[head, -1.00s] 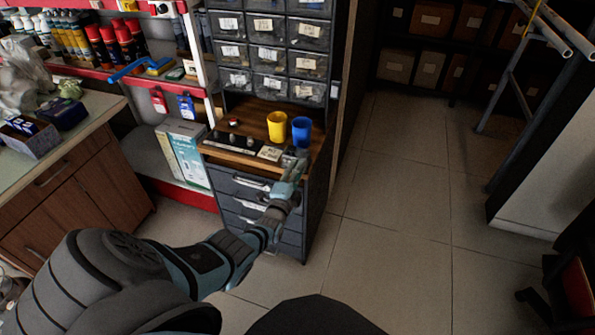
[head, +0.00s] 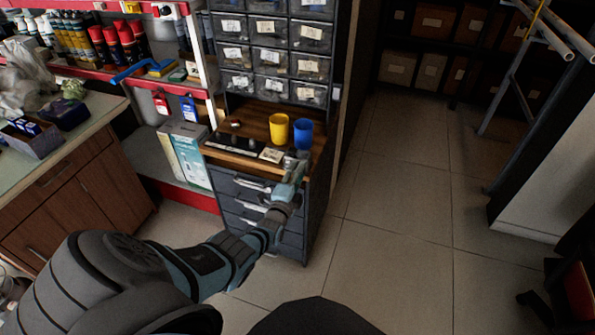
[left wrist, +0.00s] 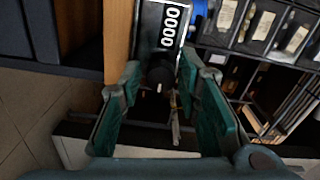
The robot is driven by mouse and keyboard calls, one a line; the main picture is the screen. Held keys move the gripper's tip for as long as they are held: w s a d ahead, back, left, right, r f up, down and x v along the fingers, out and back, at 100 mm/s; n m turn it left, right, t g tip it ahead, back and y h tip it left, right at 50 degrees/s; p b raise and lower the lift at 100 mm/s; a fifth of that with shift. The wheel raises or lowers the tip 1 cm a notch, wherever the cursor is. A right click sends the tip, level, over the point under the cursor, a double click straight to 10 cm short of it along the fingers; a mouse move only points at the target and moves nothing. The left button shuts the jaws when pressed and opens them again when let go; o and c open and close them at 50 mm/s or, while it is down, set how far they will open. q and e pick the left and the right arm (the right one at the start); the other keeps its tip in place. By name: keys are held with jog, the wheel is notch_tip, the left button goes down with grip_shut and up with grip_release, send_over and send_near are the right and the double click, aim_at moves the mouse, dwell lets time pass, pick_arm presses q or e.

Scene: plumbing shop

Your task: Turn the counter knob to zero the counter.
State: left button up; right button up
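The counter (left wrist: 150,25) shows at the top of the left wrist view as a dark box with a white digit strip (left wrist: 170,27) reading 0000. Its black round knob (left wrist: 160,73) has a small white mark and lies in line with the gap between my left gripper's fingers. My left gripper (left wrist: 165,103) is open, with a teal-padded finger on either side and space around the knob. In the head view my left gripper (head: 293,172) is at the front right edge of the wooden counter top, and the counter is mostly hidden there. My right gripper is not in view.
A yellow cup (head: 279,130) and a blue cup (head: 302,134) stand just behind my left gripper. A black panel with knobs (head: 234,144) and a cream card (head: 271,155) lie to the left. Drawers (head: 270,60) rise behind. The floor (head: 395,200) to the right is clear.

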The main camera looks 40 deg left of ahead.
pick_arm(q)
jog(key=shift+s, duration=0.1)
jog(key=v, duration=1.1)
jog(key=shift+s+d, duration=0.2)
jog(key=shift+s, duration=0.15)
